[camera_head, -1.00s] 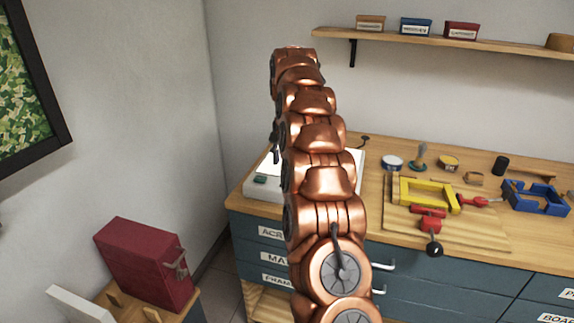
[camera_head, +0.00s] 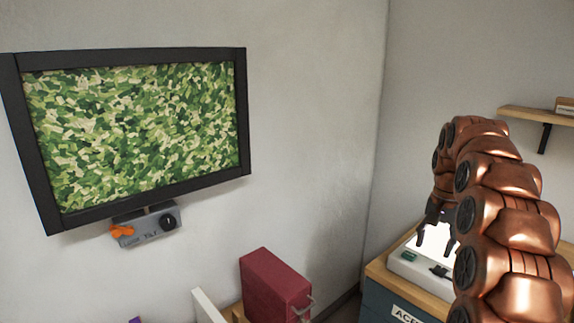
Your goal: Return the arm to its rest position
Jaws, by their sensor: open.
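My copper-coloured arm rises along the right side of the head view and bends over at its top. My gripper (camera_head: 436,240) hangs down from the bent end, its dark fingers pointing downward and spread apart. Nothing shows between the fingers. In the picture the gripper lies in front of a white lit panel (camera_head: 407,264) on the workbench; I cannot tell how far above or before it the fingers are. Part of the panel is hidden behind the gripper and arm.
A dark-framed green picture (camera_head: 140,125) hangs on the left wall, with a small grey box (camera_head: 147,229) with a knob and an orange part beneath it. A red case (camera_head: 270,285) stands below. The workbench (camera_head: 380,284) is mostly hidden by my arm. A wall shelf (camera_head: 528,116) is at right.

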